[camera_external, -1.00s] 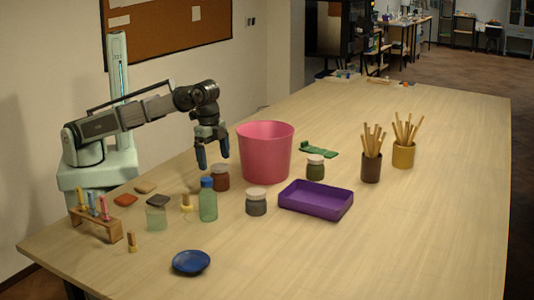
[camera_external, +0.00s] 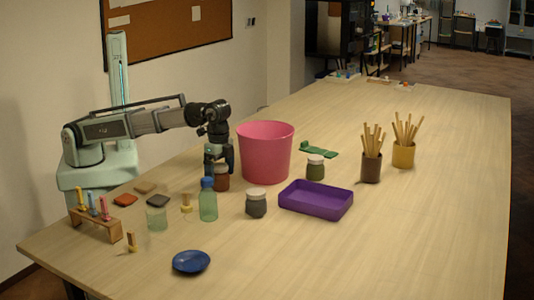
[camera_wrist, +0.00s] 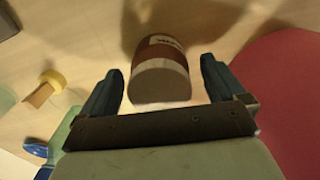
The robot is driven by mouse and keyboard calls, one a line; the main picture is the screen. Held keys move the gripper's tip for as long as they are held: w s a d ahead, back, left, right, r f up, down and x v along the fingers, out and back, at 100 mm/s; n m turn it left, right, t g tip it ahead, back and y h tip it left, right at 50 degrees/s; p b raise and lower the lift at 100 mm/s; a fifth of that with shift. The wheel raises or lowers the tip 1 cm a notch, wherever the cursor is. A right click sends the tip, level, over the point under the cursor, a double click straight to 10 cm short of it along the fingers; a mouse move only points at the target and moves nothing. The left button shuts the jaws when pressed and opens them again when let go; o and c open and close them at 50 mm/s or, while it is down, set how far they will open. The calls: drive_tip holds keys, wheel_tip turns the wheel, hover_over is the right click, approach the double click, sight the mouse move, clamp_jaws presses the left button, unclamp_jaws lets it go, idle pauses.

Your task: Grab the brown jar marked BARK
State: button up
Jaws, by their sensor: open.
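The brown jar (camera_external: 222,183) stands on the table between the pink bucket and the green bottle, partly hidden by my gripper and the bottle. In the wrist view the brown jar (camera_wrist: 160,62) has a pale lid and a light label band, whose writing is too small to read surely. My gripper (camera_external: 219,170) is low, over and around the jar's near side. In the wrist view my gripper (camera_wrist: 162,82) is open, one finger on each side of the jar's lid end, with gaps between fingers and jar.
The pink bucket (camera_external: 265,153) stands close on the right. A green bottle (camera_external: 208,203) with a blue cap stands close in front. A grey jar (camera_external: 256,203), a green jar (camera_external: 315,168) and a purple tray (camera_external: 315,202) are further right.

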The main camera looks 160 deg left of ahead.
drive_tip(key=shift+f, duration=0.35)
drive_tip(key=shift+c, duration=0.3)
drive_tip(key=c, duration=1.2)
drive_tip(key=shift+c, duration=0.4)
drive_tip(key=shift+r, duration=0.15)
